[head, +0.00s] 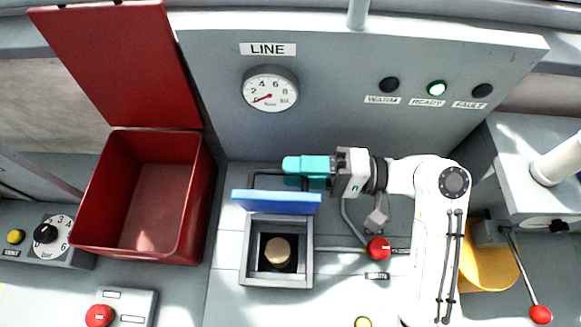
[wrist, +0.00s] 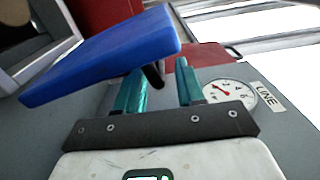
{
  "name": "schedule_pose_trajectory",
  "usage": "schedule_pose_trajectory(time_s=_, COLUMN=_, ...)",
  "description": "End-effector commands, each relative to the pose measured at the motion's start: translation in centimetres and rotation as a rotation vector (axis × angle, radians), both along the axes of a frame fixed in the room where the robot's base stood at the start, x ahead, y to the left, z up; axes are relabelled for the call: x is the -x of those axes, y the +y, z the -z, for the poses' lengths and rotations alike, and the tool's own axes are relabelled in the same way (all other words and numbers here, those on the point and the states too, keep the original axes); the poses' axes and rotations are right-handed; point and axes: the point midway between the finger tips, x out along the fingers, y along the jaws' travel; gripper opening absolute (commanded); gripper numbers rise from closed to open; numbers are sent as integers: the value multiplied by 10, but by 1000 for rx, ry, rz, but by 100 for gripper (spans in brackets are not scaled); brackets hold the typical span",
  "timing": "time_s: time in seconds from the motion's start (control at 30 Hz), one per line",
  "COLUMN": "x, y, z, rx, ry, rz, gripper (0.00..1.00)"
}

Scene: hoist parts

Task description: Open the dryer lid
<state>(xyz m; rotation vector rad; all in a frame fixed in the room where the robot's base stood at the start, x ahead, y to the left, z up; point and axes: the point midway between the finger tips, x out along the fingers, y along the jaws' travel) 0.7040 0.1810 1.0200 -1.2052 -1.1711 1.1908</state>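The dryer appears to be the small grey open-topped box (head: 245,268); a round tan object (head: 278,251) sits inside it. Its blue lid (head: 275,202) stands raised at the box's back edge, leaving the opening uncovered. In the wrist view the blue lid (wrist: 105,55) slants across the left. A dark bar (head: 266,171) shows just behind the lid. My gripper (head: 292,164) is behind and above the lid's right end, with its teal fingers pointing left. In the wrist view my gripper (wrist: 160,80) has its fingers apart, with part of a dark bar (wrist: 154,74) showing between them.
A red bin (head: 145,205) with its lid raised stands at left. A grey panel with a gauge (head: 270,90) and lamps (head: 437,88) rises behind. A red knob (head: 379,248) is right of the box. A red-tipped lever (head: 540,314) and yellow object (head: 490,270) lie right.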

Motion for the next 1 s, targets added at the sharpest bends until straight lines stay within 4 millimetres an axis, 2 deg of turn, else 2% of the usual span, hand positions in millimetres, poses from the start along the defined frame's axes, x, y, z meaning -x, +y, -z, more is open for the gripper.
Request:
schedule_pose_trajectory(time_s=0.3, x=1, y=-62, z=1, rx=-1, ry=-3, rz=6, gripper=38)
schedule_pose_trajectory(time_s=0.5, x=2, y=-85, z=0, rx=-1, ry=-4, rz=4, gripper=38)
schedule_pose_trajectory(time_s=1.0, x=3, y=-90, z=0, rx=0, ry=-3, rz=1, gripper=38)
